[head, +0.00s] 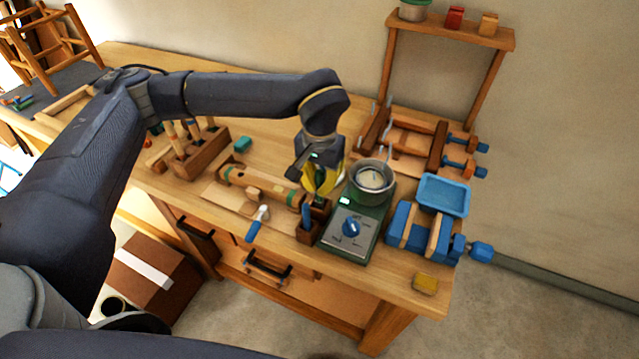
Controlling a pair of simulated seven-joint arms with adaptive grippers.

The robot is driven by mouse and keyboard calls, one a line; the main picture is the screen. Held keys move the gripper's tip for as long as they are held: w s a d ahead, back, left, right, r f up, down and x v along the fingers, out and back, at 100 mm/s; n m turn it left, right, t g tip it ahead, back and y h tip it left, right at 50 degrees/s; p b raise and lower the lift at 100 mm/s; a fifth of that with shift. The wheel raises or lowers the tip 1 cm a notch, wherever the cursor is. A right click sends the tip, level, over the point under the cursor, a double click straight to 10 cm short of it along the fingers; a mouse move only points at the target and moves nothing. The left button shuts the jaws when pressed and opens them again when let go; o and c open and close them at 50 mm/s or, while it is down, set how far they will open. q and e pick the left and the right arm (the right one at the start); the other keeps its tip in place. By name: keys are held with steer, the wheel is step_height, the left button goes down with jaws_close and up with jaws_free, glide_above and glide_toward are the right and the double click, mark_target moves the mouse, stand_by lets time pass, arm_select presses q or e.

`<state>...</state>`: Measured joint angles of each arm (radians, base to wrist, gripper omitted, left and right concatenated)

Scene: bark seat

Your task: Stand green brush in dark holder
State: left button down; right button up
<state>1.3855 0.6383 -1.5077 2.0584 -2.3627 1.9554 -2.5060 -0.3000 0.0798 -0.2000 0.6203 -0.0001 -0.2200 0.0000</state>
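My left gripper (320,182) points down over the bench, just above a small dark brown wooden holder (308,236). Yellow parts show at its fingers. A dark green, narrow piece (319,201), perhaps the green brush, shows below the fingers at the holder's top. I cannot tell whether it is gripped or how far it sits inside. A blue handle (306,214) stands upright at the holder's left part. My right gripper is not in view.
A green hot plate (349,233) with a metal pot (371,179) stands close right of the holder. A blue-handled brush (257,226) lies to its left. A wooden tool rack (200,156), blue tray (444,195), blue vise (420,236) and yellow block (425,284) are around the bench.

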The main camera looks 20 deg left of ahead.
mark_target(320, 172)
arm_select(q)
steer(key=c, duration=2.1)
jaws_free()
steer(key=shift+f, duration=0.4)
steer(key=o, duration=1)
steer(key=shift+r, duration=0.1)
steer(key=shift+r, duration=3.4)
